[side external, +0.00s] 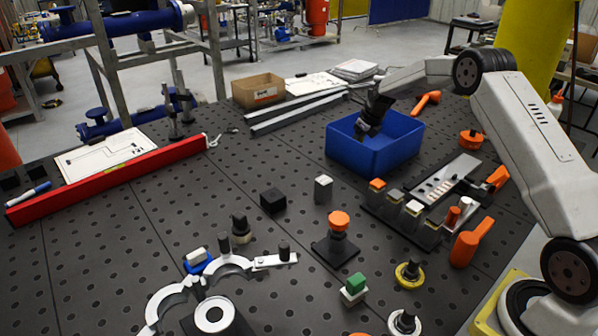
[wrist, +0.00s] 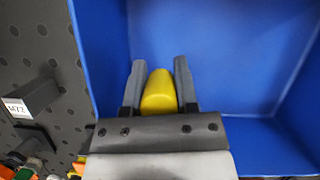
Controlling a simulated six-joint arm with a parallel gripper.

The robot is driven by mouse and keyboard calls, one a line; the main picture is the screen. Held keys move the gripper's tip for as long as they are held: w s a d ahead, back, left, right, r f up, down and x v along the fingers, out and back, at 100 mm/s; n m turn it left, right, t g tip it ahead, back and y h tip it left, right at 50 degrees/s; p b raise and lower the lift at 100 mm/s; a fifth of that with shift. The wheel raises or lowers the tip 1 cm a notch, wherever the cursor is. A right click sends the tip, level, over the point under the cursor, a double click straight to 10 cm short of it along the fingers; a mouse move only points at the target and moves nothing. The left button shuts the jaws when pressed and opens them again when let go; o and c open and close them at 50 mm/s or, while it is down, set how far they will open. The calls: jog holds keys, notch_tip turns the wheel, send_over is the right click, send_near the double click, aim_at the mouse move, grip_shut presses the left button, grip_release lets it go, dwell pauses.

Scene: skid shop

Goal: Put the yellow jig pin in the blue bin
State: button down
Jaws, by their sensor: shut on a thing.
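The blue bin (side external: 376,153) stands open on the perforated table in the side external view. Its blue walls and floor also fill most of the wrist view (wrist: 220,65). My gripper (side external: 366,127) points down over the bin's opening, near its left side. In the wrist view my gripper (wrist: 159,82) has its two grey fingers on either side of the yellow jig pin (wrist: 159,93) and is shut on it. Only the rounded yellow end of the pin shows there. The pin is hidden in the side external view.
A rack (side external: 432,200) with several small parts lies in front of the bin. An orange-topped fixture (side external: 337,240) and a black block (side external: 272,200) stand on the table. A cardboard box (side external: 258,90) and metal bars (side external: 295,112) lie behind and left of the bin.

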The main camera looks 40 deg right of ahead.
jog(key=shift+f, duration=2.55)
jog(key=shift+f, duration=0.15)
jog(key=shift+c, duration=1.9)
grip_release()
jog(key=v, duration=1.2)
